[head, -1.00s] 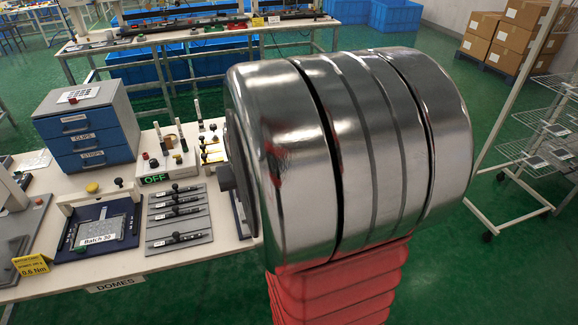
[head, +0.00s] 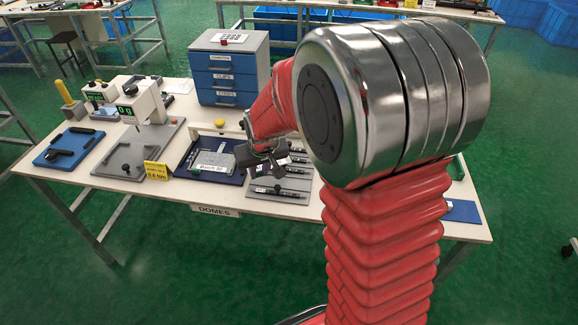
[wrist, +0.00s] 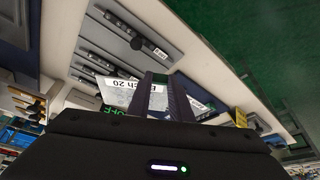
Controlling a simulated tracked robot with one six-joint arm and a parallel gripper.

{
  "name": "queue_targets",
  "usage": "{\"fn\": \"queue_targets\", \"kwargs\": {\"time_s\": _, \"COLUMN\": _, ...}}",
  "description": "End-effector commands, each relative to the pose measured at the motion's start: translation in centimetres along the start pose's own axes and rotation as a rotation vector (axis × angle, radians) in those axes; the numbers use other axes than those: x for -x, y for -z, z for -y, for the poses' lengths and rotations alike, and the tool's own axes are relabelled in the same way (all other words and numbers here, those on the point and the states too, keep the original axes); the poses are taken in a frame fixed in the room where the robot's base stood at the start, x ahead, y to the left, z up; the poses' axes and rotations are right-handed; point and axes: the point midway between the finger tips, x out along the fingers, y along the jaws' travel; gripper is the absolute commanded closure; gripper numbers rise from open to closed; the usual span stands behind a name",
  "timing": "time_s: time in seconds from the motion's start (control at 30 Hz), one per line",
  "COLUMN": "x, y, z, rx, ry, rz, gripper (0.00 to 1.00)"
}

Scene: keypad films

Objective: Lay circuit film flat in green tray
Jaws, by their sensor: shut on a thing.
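The circuit film (head: 208,168), a pale sheet with a white "Batch 20" label, shows beside my gripper over the dark blue fixture (head: 183,165). My gripper (head: 275,167) is low over the table in the head view, at the film's right. In the wrist view the film (wrist: 122,93) shows around my fingers (wrist: 158,80), which are shut on its edge. Whether the film still touches the fixture I cannot tell. A green edge (head: 458,166) shows at the table's right end behind my arm; it may be the green tray, mostly hidden.
A grey rack (head: 280,188) with several dark tools lies right of the fixture. A blue drawer cabinet (head: 228,70) stands behind. Scales (head: 140,103), a grey plate (head: 125,160) and a yellow sign (head: 155,170) are at the left. My arm hides the table's right part.

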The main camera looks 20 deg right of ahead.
Motion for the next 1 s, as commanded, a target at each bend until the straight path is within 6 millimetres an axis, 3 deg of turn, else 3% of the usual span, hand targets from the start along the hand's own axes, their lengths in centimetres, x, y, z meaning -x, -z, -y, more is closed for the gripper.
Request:
{"fn": "queue_targets", "kwargs": {"time_s": 0.1, "x": -0.6, "y": 0.3, "z": 2.3, "rx": 0.039, "ry": 0.016, "rz": 0.001, "gripper": 1.00}}
{"fn": "queue_targets", "kwargs": {"time_s": 0.23, "x": -0.8, "y": 0.4, "z": 3.4, "rx": 0.056, "ry": 0.024, "rz": 0.000, "gripper": 1.00}}
{"fn": "queue_targets", "kwargs": {"time_s": 1.0, "x": -0.8, "y": 0.5, "z": 3.1, "rx": 0.052, "ry": 0.022, "rz": 0.000, "gripper": 1.00}}
